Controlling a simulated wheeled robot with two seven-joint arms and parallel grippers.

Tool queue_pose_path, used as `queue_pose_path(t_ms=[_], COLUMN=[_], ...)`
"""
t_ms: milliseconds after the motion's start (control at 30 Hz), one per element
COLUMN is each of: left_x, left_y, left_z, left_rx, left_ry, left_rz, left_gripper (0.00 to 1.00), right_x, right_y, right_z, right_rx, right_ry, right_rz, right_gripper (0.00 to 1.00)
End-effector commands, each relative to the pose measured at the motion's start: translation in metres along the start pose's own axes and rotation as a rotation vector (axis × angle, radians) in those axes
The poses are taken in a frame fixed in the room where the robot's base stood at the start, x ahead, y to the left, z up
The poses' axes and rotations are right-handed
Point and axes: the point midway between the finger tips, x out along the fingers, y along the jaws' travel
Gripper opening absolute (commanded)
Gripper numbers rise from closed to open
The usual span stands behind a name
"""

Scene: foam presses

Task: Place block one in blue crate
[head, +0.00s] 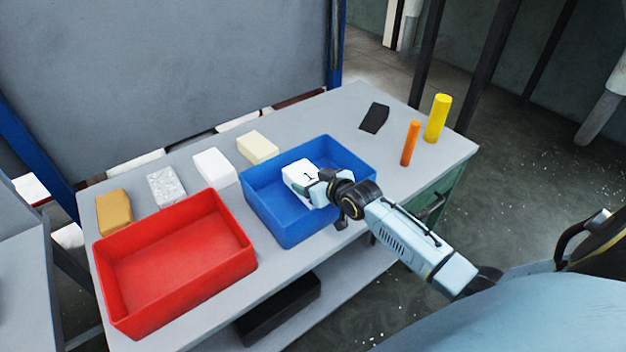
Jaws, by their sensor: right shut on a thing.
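Block one (297,171), a white block marked with a "1", is over the inside of the blue crate (270,225). My right gripper (317,187) is shut on it, coming in from the right over the crate's right side. The gripper hides part of the block and part of the crate floor. I cannot tell whether the block touches the crate floor. My left gripper is not in view.
An empty red crate (180,300) stands to the left. Tan (113,212), speckled (166,187), white (214,167) and cream (257,147) blocks line the back. Orange (410,143) and yellow (437,118) cylinders and a black piece (374,118) are on the table's right (350,105).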

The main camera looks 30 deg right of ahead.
Motion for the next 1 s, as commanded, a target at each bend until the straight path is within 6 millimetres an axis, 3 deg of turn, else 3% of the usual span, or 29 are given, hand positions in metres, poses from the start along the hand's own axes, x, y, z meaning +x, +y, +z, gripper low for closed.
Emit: queue_pose_path(t_ms=[300,333,500,833,933,1000], left_x=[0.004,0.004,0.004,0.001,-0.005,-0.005], left_y=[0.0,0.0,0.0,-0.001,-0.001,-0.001], left_z=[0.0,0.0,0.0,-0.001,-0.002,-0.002], left_rx=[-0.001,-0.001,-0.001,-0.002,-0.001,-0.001], left_ry=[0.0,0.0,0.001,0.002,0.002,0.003], left_rz=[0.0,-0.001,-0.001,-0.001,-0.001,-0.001], left_gripper=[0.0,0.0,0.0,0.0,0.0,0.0], right_x=[0.003,0.003,0.003,0.001,-0.004,-0.014], right_y=[0.0,0.0,-0.001,-0.002,-0.002,-0.002], right_z=[0.009,0.01,0.012,0.011,0.0,0.002], right_rx=[0.003,0.003,0.006,0.01,0.009,0.007], right_ry=[-0.006,-0.007,-0.013,-0.017,-0.016,-0.014], right_rz=[-0.001,-0.001,-0.002,-0.004,-0.004,-0.003], right_gripper=[0.47,0.75,0.94,0.94,0.94,0.94])
